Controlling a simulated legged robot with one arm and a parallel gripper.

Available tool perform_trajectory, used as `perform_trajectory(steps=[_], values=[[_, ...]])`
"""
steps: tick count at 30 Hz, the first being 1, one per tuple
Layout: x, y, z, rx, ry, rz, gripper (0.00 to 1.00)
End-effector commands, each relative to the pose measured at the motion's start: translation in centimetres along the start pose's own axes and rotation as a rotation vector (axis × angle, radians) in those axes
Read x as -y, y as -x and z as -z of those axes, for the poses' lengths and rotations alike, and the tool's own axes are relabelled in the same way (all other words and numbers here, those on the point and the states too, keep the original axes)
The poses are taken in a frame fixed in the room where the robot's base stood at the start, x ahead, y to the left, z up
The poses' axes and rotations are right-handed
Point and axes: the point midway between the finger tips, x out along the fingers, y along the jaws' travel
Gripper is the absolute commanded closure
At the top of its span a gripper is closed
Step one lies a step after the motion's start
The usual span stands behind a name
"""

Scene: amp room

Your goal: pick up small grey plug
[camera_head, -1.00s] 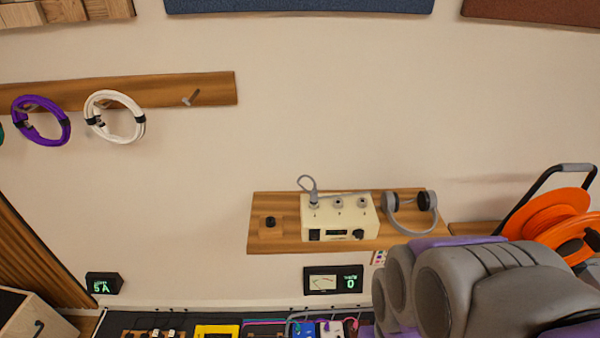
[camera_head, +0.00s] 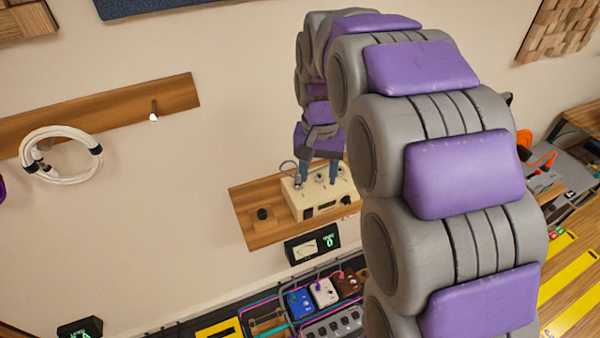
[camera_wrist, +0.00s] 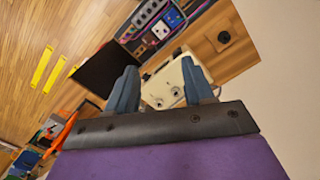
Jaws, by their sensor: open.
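The small grey plug (camera_head: 298,182) appears to be the cable end in the leftmost top socket of a cream box (camera_head: 325,204). Its grey cable (camera_head: 289,166) loops up from it. My gripper (camera_head: 319,174) is above the box, pointing down, open and empty. In the head view its left finger is close to the plug; I cannot tell if they touch. In the wrist view, the cream box (camera_wrist: 166,90) shows between and behind the fingers of my gripper (camera_wrist: 159,66). The plug is not clear there, perhaps hidden by the right finger.
The box stands on a wooden wall shelf (camera_head: 243,200) with a black round socket (camera_head: 262,214) on its left. A meter display (camera_head: 312,243) is below. Several pedals, including a blue one (camera_head: 300,303), lie lower down. A white cable coil (camera_head: 62,153) hangs at left.

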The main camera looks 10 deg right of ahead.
Motion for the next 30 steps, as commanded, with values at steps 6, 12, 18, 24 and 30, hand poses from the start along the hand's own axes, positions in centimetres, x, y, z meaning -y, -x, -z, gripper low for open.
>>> perform_trajectory(steps=[6,12,18,24,30], values=[[3.0,1.3,5.8,-0.02,-0.08,0.004,0.48],[4.8,1.8,10.7,-0.04,-0.15,0.019,0.48],[5.7,1.7,13.7,-0.048,-0.197,0.031,0.48],[6.5,1.0,14.4,-0.051,-0.214,0.031,0.48],[6.8,-2.3,14.6,-0.049,-0.215,0.029,0.48]])
